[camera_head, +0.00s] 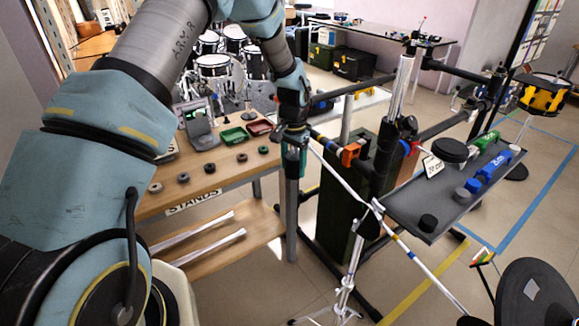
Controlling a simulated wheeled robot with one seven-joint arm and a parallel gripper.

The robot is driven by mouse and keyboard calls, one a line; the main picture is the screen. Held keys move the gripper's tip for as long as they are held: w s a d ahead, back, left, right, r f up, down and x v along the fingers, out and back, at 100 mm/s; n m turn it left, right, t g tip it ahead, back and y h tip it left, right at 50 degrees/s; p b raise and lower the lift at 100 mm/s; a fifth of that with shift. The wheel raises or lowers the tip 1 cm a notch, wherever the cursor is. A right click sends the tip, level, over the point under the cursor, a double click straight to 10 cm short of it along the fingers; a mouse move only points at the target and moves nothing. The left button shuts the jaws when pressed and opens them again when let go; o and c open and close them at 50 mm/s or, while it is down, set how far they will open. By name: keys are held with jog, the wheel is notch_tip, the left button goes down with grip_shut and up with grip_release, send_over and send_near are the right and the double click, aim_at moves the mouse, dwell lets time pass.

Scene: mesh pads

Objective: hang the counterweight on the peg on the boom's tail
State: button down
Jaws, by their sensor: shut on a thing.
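My gripper (294,152) points down at the table's right end, beside the upper-left end of the boom. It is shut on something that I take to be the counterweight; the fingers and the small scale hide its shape. The boom (342,180) is a thin silvery rod crossing a tripod stand (349,262). It slopes from near my gripper down to the lower right, with coloured bands past the stand. I cannot make out the peg. Whether the held thing touches the boom cannot be told.
A wooden table (215,170) on the left holds several small discs, a green tray (234,136) and a red tray (260,128). A black rack with a grey shelf (452,195) stands right of the boom. A dark round pad (538,290) is at the lower right.

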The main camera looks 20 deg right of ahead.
jog(key=shift+w+d, duration=0.15)
jog(key=shift+d, duration=0.5)
jog(key=shift+w+d+f+b, duration=0.1)
jog(key=shift+d+f+b, duration=0.35)
jog(key=shift+d+b, duration=0.05)
